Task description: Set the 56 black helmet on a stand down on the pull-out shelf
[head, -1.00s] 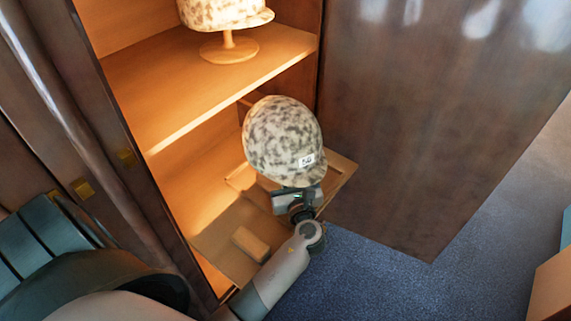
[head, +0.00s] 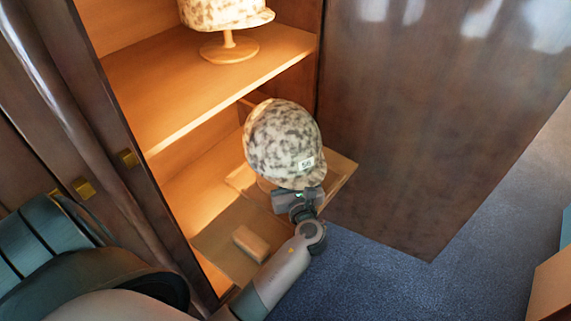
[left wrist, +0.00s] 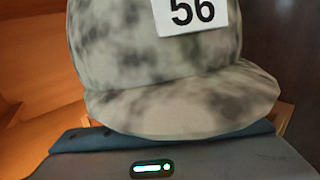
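The 56 helmet (head: 280,140) is mottled grey-beige with dark patches, not plain black, and has a white "56" label. It appears upright over the pull-out shelf (head: 343,177), a wooden board jutting from the cabinet. Its stand is mostly hidden under the helmet; whether the base touches the board I cannot tell. My left gripper (head: 298,199) is under the brim at the front. Its fingers are hidden, but the helmet moves with it, so it appears shut on the stand. In the left wrist view the helmet (left wrist: 150,60) fills the middle, brim low. My right gripper is not in view.
Another mottled helmet (head: 222,10) on a wooden stand (head: 229,48) sits on the upper shelf (head: 180,85). A small wooden block (head: 251,243) lies at the lower front. The dark open door (head: 430,120) stands to the right. Blue carpet (head: 370,275) is clear.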

